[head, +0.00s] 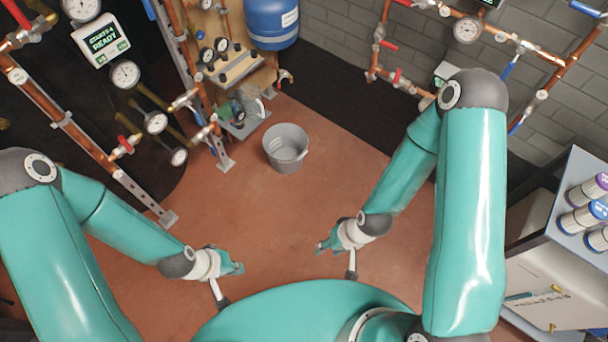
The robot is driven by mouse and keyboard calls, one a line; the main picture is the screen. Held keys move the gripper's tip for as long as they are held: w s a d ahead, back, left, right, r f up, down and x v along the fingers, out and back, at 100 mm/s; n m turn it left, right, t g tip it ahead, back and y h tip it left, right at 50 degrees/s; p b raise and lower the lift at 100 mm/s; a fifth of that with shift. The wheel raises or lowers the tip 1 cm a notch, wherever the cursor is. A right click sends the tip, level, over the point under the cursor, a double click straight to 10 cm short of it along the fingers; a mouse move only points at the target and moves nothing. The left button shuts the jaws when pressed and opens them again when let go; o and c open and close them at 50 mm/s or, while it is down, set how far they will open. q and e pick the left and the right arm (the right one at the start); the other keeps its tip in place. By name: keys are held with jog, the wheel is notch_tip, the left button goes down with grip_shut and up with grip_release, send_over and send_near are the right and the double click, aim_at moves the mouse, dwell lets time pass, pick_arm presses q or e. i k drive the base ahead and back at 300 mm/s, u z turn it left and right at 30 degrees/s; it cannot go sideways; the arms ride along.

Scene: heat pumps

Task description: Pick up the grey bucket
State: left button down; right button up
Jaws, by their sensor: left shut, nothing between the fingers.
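The grey bucket (286,150) stands upright on the reddish floor, its open top facing up, ahead of my two arms. Its inside looks empty. My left gripper (239,268) is below and to the left of the bucket in the head view, well apart from it, shut and empty. My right gripper (321,247) is below and to the right of the bucket, also apart from it. Its fingers are too small and turned away to tell whether they are open or shut.
A pipe stand with gauges (125,74) is at the left. A blue tank (271,22) stands at the back. Copper pipes (420,88) run along the grey block wall. The floor (270,215) around the bucket's front is clear.

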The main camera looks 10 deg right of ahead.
aim_at(285, 143)
jog(key=k, duration=0.8)
jog(key=z, duration=0.1)
jog(key=i, duration=2.5)
jog(key=u, duration=0.15)
